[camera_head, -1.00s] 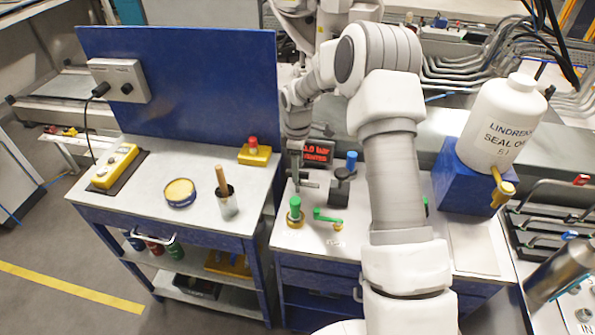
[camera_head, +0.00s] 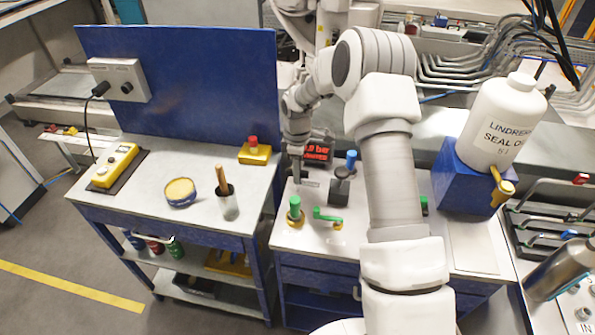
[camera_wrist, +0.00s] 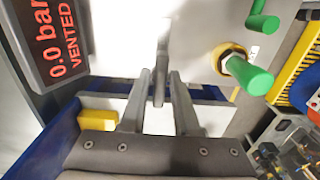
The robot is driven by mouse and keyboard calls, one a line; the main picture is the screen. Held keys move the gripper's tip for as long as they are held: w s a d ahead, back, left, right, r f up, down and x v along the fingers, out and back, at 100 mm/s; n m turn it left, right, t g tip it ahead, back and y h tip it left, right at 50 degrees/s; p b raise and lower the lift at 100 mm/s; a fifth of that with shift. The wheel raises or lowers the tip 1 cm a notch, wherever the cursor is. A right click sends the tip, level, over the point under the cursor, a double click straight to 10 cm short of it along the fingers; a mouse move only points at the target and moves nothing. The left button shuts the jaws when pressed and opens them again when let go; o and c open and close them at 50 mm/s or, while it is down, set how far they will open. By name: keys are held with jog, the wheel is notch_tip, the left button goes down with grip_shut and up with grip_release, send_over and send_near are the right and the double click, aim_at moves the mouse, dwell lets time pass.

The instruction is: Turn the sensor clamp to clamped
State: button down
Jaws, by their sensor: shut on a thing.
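The sensor clamp shows as a thin grey lever (camera_wrist: 161,45) in the wrist view. It stands on the white bench top beside the red-lit display. My gripper (camera_wrist: 161,84) is shut on this lever, with one finger on each side of it. In the head view my gripper (camera_head: 297,179) is low over the back left of the right-hand bench, and a small grey bar (camera_head: 311,184) shows beside it. The clamp's base and any position marks are hidden or too small to read.
The display (camera_wrist: 58,45) reads 0.0 bar, vented. A green knob (camera_head: 295,204) and a green lever (camera_head: 328,215) stand in front of my gripper. A blue-topped black part (camera_head: 344,178) is close on its right. A large white bottle (camera_head: 501,125) stands farther right.

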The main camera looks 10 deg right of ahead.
jog(key=shift+m, duration=0.4)
jog(key=m+b, duration=0.2)
jog(key=shift+f+m, duration=0.1)
jog(key=shift+m, duration=0.3)
jog(key=m+b, duration=0.2)
jog(key=m, duration=0.2)
jog(key=m+b, duration=0.1)
jog(key=m, duration=0.4)
jog(key=shift+m+b, duration=0.45)
jog(key=shift+m, duration=1.15)
jog(key=c, duration=0.6)
grip_release()
jog(key=shift+c, duration=0.2)
